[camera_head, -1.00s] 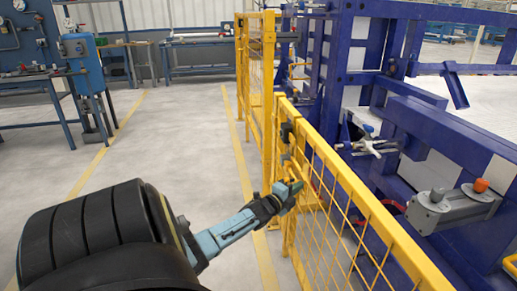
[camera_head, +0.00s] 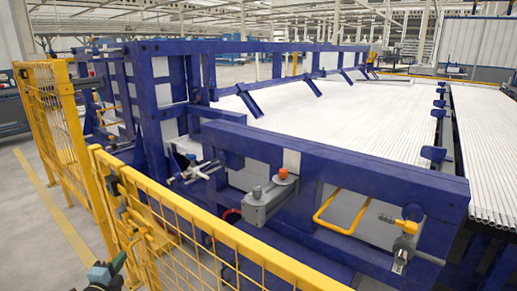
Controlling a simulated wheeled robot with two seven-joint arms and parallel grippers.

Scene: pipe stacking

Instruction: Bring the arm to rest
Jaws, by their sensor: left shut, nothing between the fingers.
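My left gripper (camera_head: 108,268) shows at the bottom left edge of the head view, mostly cut off by the frame. It is shut and holds nothing. It appears close beside the yellow mesh fence (camera_head: 185,225); I cannot tell whether it touches it. The rest of my left arm is out of the frame. My right gripper and arm are not in view.
Behind the fence stands a large blue steel frame (camera_head: 330,165) with a grey cylinder unit (camera_head: 265,203) on it. Rows of white pipes (camera_head: 365,115) lie beyond, with another pipe stack (camera_head: 487,150) at the right. Open floor (camera_head: 35,225) lies at the left.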

